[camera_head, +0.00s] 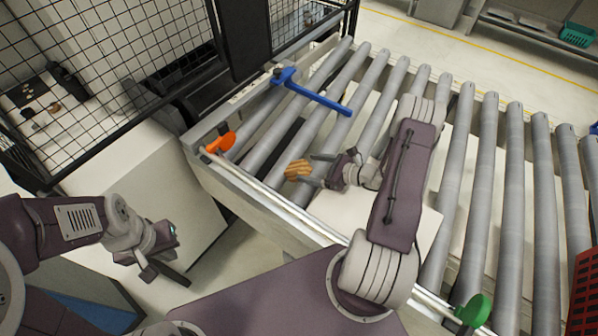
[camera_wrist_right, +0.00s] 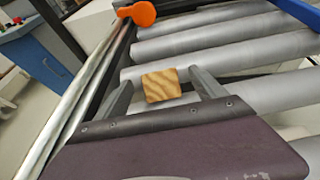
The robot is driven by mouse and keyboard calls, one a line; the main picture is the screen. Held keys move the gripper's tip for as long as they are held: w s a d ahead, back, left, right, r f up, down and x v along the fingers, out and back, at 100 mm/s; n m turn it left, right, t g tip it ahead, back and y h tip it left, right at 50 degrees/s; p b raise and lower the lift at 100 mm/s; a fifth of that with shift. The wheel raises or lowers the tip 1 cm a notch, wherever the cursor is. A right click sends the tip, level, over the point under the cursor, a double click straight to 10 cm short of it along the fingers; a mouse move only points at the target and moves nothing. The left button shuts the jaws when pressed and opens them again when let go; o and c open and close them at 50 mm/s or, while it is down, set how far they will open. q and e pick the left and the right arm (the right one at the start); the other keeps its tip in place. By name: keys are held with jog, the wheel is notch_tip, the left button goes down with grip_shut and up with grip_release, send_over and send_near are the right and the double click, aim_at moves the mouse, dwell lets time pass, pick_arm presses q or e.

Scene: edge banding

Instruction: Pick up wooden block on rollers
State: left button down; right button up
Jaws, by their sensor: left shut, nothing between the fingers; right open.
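The wooden block (camera_head: 297,170) is small, light brown and grained, and lies on the grey rollers near the conveyor's near rail. My right gripper (camera_head: 312,170) is open beside it, with its fingers pointing left towards the block. In the right wrist view the block (camera_wrist_right: 162,85) shows between the two spread fingers (camera_wrist_right: 160,88); I cannot tell whether either touches it. My left gripper (camera_head: 165,270) is shut and empty, low at the left, away from the conveyor.
An orange paddle (camera_head: 220,143) sits at the conveyor's left corner, and a blue bar (camera_head: 318,97) reaches over the rollers behind the block. A green knob (camera_head: 474,311) is on the near rail. A red crate (camera_head: 584,290) is at far right. Black mesh fencing (camera_head: 120,50) stands at the back left.

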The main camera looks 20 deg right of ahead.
aim_at(302, 166)
jog(key=shift+w+a, duration=0.1)
jog(key=shift+a, duration=0.2)
jog(key=b+x, duration=0.1)
jog(key=x, duration=0.3)
jog(key=shift+w+a, duration=0.1)
jog(key=shift+a, duration=0.05)
jog(key=shift+w+f, duration=0.15)
jog(key=shift+w, duration=0.2)
jog(key=shift+s, duration=0.15)
jog(key=c, duration=1.6)
